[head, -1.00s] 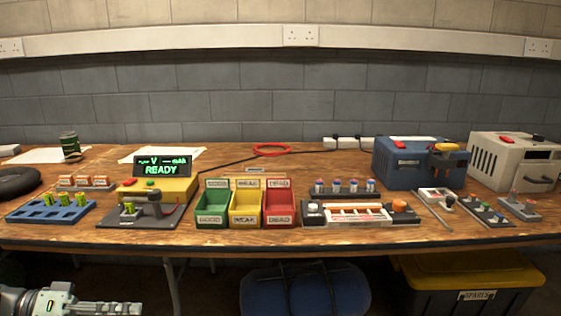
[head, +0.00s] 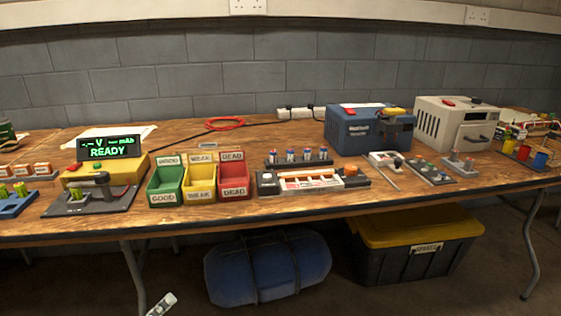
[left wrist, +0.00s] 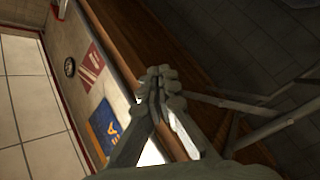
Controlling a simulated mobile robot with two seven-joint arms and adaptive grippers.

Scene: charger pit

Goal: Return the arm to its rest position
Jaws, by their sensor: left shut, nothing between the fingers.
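My left gripper (head: 161,304) shows at the bottom edge of the head view, low in front of the workbench (head: 110,228) and well below its front edge. Only its tip is in the picture. In the left wrist view my left gripper (left wrist: 158,80) has its fingers together, with nothing between them. It is apart from the bench and touches nothing that I can see. My right gripper is in neither view.
On the bench stand a battery tester (head: 110,165) reading READY, green (head: 165,183), yellow and red bins, and a blue machine (head: 365,130). Below are a blue rolled bag (head: 265,270), a yellow-lidded crate (head: 420,228) and table legs (head: 530,245). The floor beside the bag looks clear.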

